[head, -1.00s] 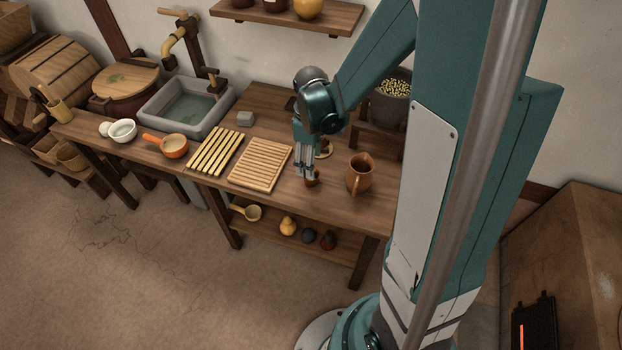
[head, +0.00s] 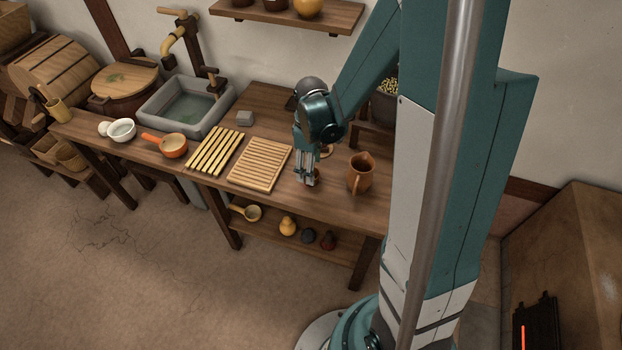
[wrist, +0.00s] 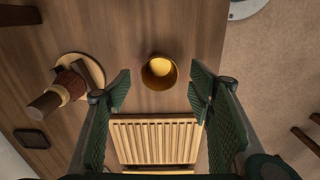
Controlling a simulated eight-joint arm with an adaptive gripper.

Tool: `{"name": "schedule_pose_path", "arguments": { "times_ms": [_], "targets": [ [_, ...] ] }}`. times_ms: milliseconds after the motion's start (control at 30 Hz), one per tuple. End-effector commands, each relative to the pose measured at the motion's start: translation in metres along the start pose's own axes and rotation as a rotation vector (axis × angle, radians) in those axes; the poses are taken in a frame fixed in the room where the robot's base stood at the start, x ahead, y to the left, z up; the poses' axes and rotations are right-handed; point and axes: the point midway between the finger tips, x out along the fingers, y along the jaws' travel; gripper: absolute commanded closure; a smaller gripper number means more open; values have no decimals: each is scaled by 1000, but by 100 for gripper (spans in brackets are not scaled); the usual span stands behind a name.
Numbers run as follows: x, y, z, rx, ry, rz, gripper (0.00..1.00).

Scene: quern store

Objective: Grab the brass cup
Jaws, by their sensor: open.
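The brass cup (wrist: 159,72) stands upright on the wooden table, seen from above in the wrist view as a round rim with a bright yellow inside. In the head view the cup (head: 315,182) is small and mostly hidden by my fingers. My gripper (wrist: 160,88) is open, with one finger on each side of the picture. The cup shows in the gap between the fingertips, slightly ahead of them, with no visible contact. In the head view my gripper (head: 307,180) points down over the table at the cup. The exact height above the table is hard to tell.
A slatted wooden rack (head: 260,165) lies left of the cup, and a brown jug (head: 360,173) stands to its right. A round-based object with a dark handle (wrist: 72,82) stands close by in the wrist view. The table's front edge is near.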

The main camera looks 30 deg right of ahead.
Motion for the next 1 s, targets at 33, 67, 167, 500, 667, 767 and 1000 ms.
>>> {"name": "schedule_pose_path", "arguments": {
  "times_ms": [33, 67, 167, 500, 667, 767, 1000],
  "targets": [
    [6, 0, 0, 0, 0, 0, 48],
    [10, 1, 0, 0, 0, 0, 48],
    [21, 1, 0, 0, 0, 0, 48],
    [42, 1, 0, 0, 0, 0, 48],
    [42, 1, 0, 0, 0, 0, 48],
    [42, 1, 0, 0, 0, 0, 48],
    [42, 1, 0, 0, 0, 0, 48]
  ]
}}
